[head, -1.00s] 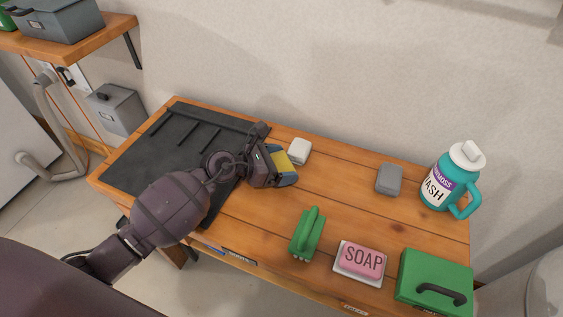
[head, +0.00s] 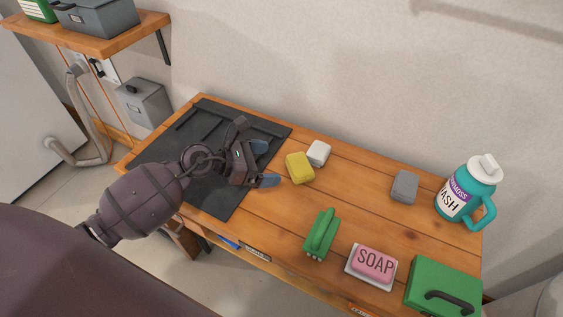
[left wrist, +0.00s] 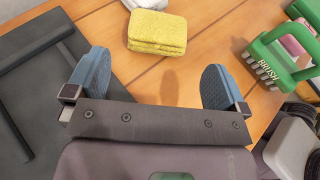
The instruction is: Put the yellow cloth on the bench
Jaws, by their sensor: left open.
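The yellow cloth (head: 300,168) lies on the wooden bench (head: 345,185) as a thick folded pad, just right of the black mat. It also shows in the left wrist view (left wrist: 157,32), beyond my fingertips and resting on the wood. My left gripper (head: 265,163) is open and empty, its two blue-grey fingers apart, to the left of the cloth and not touching it. In the left wrist view my open fingers (left wrist: 157,80) have bare wood between them. My right gripper is not in view.
A white block (head: 318,152) sits close behind the cloth. A grey block (head: 404,186), a green brush (head: 320,235), pink soap (head: 375,262) on a dish, a green box (head: 445,285) and a teal jug (head: 468,190) stand to the right. A black mat (head: 222,195) covers the bench's left end.

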